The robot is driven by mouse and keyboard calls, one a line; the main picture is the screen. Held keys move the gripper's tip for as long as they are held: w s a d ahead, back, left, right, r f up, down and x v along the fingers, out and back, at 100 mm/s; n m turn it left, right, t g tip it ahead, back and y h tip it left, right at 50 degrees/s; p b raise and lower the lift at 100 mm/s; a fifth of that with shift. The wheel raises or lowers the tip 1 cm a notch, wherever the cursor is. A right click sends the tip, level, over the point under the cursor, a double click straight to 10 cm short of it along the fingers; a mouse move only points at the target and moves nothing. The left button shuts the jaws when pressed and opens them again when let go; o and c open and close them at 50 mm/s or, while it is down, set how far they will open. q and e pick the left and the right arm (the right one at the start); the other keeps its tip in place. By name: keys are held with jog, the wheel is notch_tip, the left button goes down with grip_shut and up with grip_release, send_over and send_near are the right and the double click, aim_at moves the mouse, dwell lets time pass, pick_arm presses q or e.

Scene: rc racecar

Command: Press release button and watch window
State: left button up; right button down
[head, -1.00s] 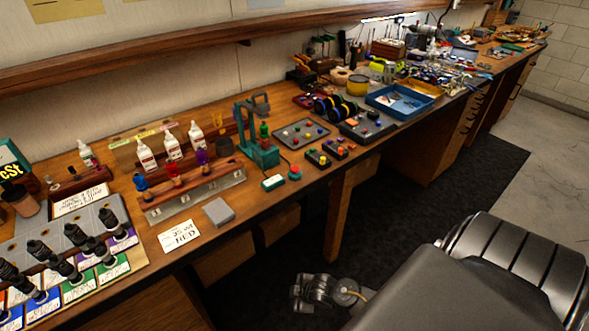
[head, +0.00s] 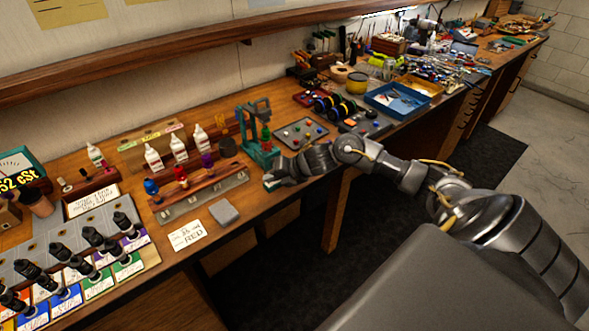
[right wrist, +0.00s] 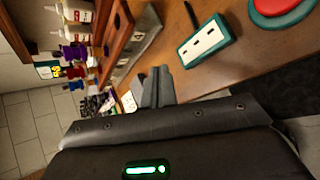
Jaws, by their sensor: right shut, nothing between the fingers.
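A red button on a round teal base (right wrist: 282,8) shows at the top right of the right wrist view, partly cut off by the frame. Next to it lies a small teal box with a white slotted face (right wrist: 205,41). In the head view my right arm hides the button. My right gripper (head: 276,180) is over the bench's front edge, in front of the green stand (head: 262,150). Its fingers (right wrist: 157,88) are shut and empty, apart from the box and button in the wrist view. My left gripper is not in view.
A wooden rack of coloured-top pieces (head: 198,182), a grey block (head: 224,212) and a card marked RED (head: 187,236) lie left of my gripper. White bottles (head: 178,147) stand behind. A panel of coloured buttons (head: 302,133) and a blue tray (head: 398,101) are farther right.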

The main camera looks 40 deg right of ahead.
jog(key=d+r+n+g, duration=0.1)
jog(key=d+r+n, duration=0.3)
jog(key=d+r, duration=0.4)
jog(key=d, duration=0.3)
jog(key=shift+w+d+r, duration=0.2)
jog(key=shift+w, duration=0.15)
jog(key=shift+f, duration=0.1)
notch_tip(320, 180, down, 8)
jog(key=b, duration=0.5)
jog(key=shift+r, duration=0.2)
jog(key=shift+f+b, duration=0.5)
jog(key=shift+b, duration=0.1)
jog(key=shift+f, duration=0.1)
dwell(0.5)
jog(key=shift+f+b, duration=0.3)
jog(key=shift+b, duration=0.15)
